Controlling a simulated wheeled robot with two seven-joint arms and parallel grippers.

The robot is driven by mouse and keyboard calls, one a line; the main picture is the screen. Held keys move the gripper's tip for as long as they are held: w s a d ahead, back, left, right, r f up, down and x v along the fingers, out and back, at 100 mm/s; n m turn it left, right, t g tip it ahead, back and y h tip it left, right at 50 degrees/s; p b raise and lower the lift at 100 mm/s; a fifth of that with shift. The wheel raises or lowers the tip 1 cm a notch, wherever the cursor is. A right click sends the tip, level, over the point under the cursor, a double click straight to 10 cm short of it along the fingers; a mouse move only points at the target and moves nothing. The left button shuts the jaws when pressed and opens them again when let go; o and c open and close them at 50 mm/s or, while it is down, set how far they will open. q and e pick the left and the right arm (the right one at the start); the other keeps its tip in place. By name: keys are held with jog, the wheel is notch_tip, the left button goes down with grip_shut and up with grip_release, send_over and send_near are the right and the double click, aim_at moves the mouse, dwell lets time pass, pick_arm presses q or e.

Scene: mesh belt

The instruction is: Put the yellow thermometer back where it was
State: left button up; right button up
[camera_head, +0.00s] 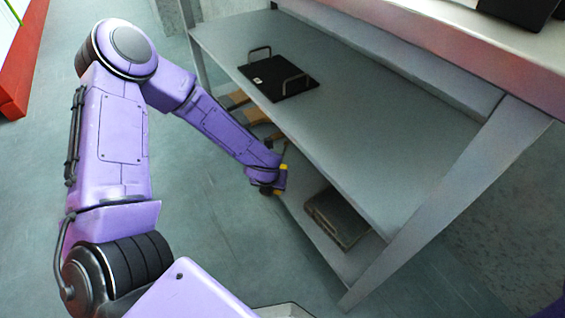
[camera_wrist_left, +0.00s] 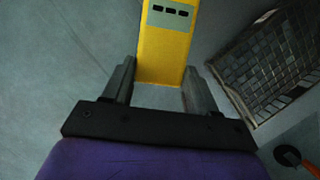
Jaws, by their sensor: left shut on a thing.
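The yellow thermometer (camera_wrist_left: 165,55) is a flat yellow body with a grey panel and dark marks. It lies between the fingers of my left gripper (camera_wrist_left: 158,75), which is shut on it. In the head view the left gripper (camera_head: 279,180) is low at the front edge of the lower shelf, with small yellow parts of the thermometer (camera_head: 284,167) showing beside it. The far end of the thermometer is cut off by the top of the wrist view. My right gripper is not in view.
A dark mesh-patterned item (camera_head: 338,218) lies on the lower shelf (camera_head: 300,207); it shows in the wrist view (camera_wrist_left: 270,65). Brown items (camera_head: 236,99) lie farther back. The upper shelf (camera_head: 370,130) overhangs, carrying a black handled tray (camera_head: 279,80). An orange-handled thing (camera_wrist_left: 289,156) is at lower right.

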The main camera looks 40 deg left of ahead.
pick_arm(q)
jog(key=w+f+b, duration=0.1)
jog(key=w+f, duration=0.1)
jog(key=w+a+f, duration=0.1)
jog(key=w+f, duration=0.1)
jog(key=w+a+f+b, duration=0.1)
jog(key=w+f, duration=0.1)
jog(key=shift+f+b, duration=0.3)
jog(key=shift+b, duration=0.05)
notch_tip(320, 180, down, 3)
jog(key=shift+w+f+b, duration=0.1)
jog(key=shift+f+b, duration=0.05)
jog(key=shift+b, duration=0.7)
jog(key=shift+c, duration=0.6)
jog(key=o, duration=1.2)
jog(key=shift+o, duration=0.2)
